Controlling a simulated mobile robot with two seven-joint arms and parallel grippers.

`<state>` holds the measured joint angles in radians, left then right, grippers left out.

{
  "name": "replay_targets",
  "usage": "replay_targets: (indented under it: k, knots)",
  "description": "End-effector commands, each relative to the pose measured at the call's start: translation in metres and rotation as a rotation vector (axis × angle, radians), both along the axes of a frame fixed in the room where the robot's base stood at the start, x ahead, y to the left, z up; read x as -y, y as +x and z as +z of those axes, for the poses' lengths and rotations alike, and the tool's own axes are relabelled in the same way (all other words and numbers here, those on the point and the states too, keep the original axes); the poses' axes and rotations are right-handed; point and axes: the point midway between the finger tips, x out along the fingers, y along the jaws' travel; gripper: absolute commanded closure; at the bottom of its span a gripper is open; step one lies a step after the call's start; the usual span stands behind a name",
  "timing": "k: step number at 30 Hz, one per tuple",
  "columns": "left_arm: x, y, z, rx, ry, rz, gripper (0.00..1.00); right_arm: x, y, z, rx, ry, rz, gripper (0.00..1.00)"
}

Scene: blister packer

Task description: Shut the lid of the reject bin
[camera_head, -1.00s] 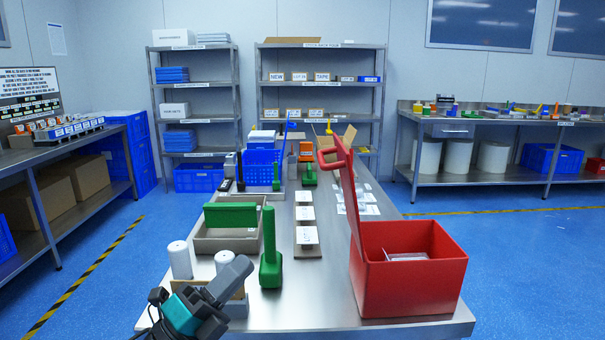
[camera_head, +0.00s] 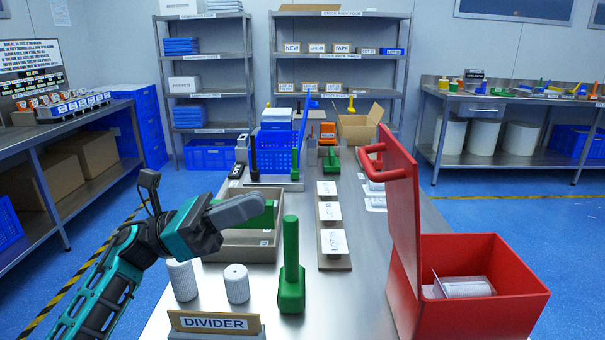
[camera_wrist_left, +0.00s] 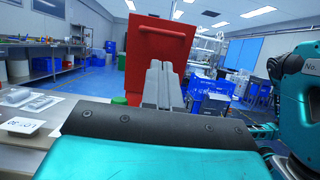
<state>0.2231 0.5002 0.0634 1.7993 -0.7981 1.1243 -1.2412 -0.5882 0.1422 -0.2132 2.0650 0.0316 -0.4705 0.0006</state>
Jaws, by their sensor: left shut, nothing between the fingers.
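The red reject bin (camera_head: 470,315) stands at the right front of the steel table with blister packs (camera_head: 463,287) visible inside. Its red lid (camera_head: 402,200) is open, standing nearly upright on the bin's left side, with a red handle (camera_head: 372,158) pointing left. My left gripper (camera_head: 262,203) is shut and empty, raised over the table left of the lid and apart from it. In the left wrist view the lid's outer face (camera_wrist_left: 160,50) with its handle is straight ahead, behind the shut fingers (camera_wrist_left: 158,88). My right gripper is not in view.
A green-handled tool (camera_head: 291,270) stands upright between my left gripper and the bin. White cylinders (camera_head: 181,279), a DIVIDER sign (camera_head: 214,322) and a grey tray (camera_head: 235,245) are near my left arm. White cards (camera_head: 332,241) lie mid-table.

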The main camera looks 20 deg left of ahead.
Motion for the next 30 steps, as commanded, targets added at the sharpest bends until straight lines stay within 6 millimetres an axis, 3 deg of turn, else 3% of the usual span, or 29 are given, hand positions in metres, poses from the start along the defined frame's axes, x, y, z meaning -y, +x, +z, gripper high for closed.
replay_targets:
  k: [18,24,30]
  knots:
    - [0.102,0.027,0.047,0.0,-0.004,-0.003,1.0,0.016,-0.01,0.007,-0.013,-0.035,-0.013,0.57]
    - [0.119,0.031,0.053,-0.001,-0.002,-0.002,1.0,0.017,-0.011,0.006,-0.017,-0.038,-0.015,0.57]
    - [0.122,0.032,0.053,-0.002,-0.003,-0.001,1.0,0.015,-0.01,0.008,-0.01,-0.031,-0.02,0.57]
